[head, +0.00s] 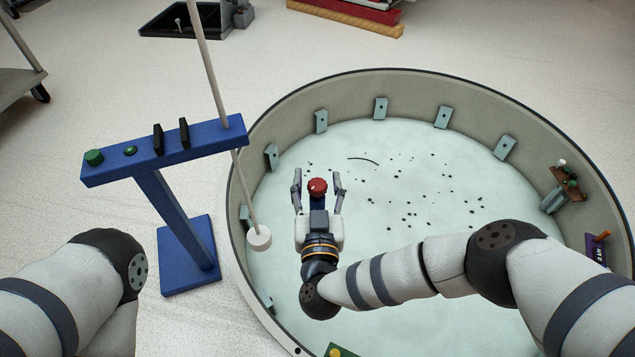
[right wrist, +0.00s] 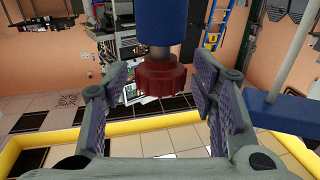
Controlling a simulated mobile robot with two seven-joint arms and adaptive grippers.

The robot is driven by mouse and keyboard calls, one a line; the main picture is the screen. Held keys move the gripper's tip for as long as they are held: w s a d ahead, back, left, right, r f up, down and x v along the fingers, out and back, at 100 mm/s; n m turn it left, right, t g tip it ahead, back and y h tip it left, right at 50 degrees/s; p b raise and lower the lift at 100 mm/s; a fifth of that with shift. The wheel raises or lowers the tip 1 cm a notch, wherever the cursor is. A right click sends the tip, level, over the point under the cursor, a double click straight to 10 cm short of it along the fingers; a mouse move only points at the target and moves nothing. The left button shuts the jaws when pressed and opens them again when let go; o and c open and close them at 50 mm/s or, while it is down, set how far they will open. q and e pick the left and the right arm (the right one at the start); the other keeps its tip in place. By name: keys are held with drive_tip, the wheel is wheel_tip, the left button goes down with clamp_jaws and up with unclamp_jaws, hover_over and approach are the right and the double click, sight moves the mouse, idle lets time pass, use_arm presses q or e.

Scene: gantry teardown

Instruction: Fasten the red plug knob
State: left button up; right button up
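The red plug knob (head: 317,186) is a ridged round knob in the middle of the head view, with a blue part beside it. In the right wrist view the knob (right wrist: 160,79) sits on a short metal shaft at the end of a blue cylinder (right wrist: 161,22). My right gripper (head: 317,177) is open, with one finger on each side of the knob. The right wrist view shows gaps between the knob and both finger pads, so they look apart from it. My left arm shows at the lower left, but its gripper is out of view.
A round grey tank wall (head: 405,84) with several small brackets surrounds the right arm's work area. Dark specks lie on its pale floor. Left of it stands a blue T-shaped stand (head: 165,190). A thin pole ends in a white disc (head: 259,238) near the wall.

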drive_tip(key=s, duration=1.2)
drive_tip(key=shift+d, duration=0.15)
